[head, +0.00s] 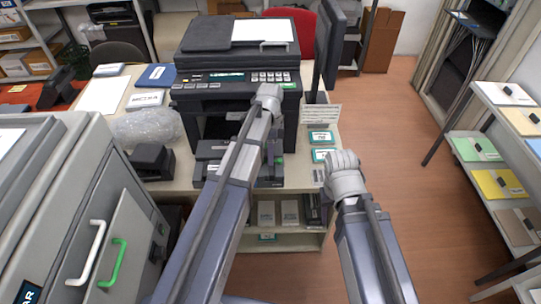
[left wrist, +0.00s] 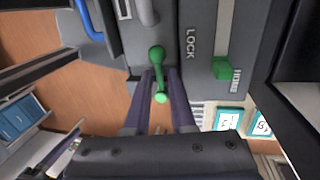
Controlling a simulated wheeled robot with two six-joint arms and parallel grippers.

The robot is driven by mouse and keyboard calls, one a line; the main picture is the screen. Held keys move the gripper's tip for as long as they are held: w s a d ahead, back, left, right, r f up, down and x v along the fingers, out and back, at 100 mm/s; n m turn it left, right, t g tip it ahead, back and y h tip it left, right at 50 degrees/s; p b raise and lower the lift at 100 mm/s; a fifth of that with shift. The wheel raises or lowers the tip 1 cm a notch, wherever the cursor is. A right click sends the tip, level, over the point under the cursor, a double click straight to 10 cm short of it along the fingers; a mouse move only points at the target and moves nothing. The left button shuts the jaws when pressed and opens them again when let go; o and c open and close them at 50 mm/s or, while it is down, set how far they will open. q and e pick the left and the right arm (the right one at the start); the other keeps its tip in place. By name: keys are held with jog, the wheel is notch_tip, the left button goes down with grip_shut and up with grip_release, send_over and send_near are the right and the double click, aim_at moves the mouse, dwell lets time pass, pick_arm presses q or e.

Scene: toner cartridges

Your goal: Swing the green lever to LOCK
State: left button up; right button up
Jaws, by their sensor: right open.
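The green lever (left wrist: 158,76) is a short green rod with rounded knobs, clear in the left wrist view. A white LOCK label (left wrist: 190,43) is on the grey panel to its right. My left gripper (left wrist: 160,72) has its two dark fingers apart, one on each side of the lever. I cannot tell whether either finger touches it. In the head view my left gripper (head: 270,92) is at the front of the black printer (head: 235,80), its fingers hidden. My right gripper (head: 342,162) is open and empty, over the table's right edge.
A green block (left wrist: 222,68) sits on the panel right of the label. A black monitor (head: 328,45) stands right of the printer. A grey cabinet (head: 60,190) fills the near left. A shelf (head: 490,165) stands at the right, with open floor (head: 400,130) between.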

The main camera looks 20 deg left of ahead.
pick_arm(q)
notch_tip(320, 180, up, 8)
jog(key=w+p, duration=0.1)
jog(key=p, duration=0.6)
jog(key=shift+w+a+f, duration=0.15)
jog(key=shift+w+a, duration=0.05)
jog(key=shift+w, duration=0.05)
jog(key=s+d+n+t+y, duration=0.1)
jog(key=s+d+n, duration=0.4)
jog(key=s, duration=0.4)
jog(key=s+d+f+n+t, duration=0.1)
jog(key=s+d+n, duration=0.5)
jog(key=s, duration=0.3)
jog(key=shift+s+d+f+y+b, duration=0.2)
jog(key=shift+f+y+b, duration=0.1)
jog(key=shift+y+b, duration=0.1)
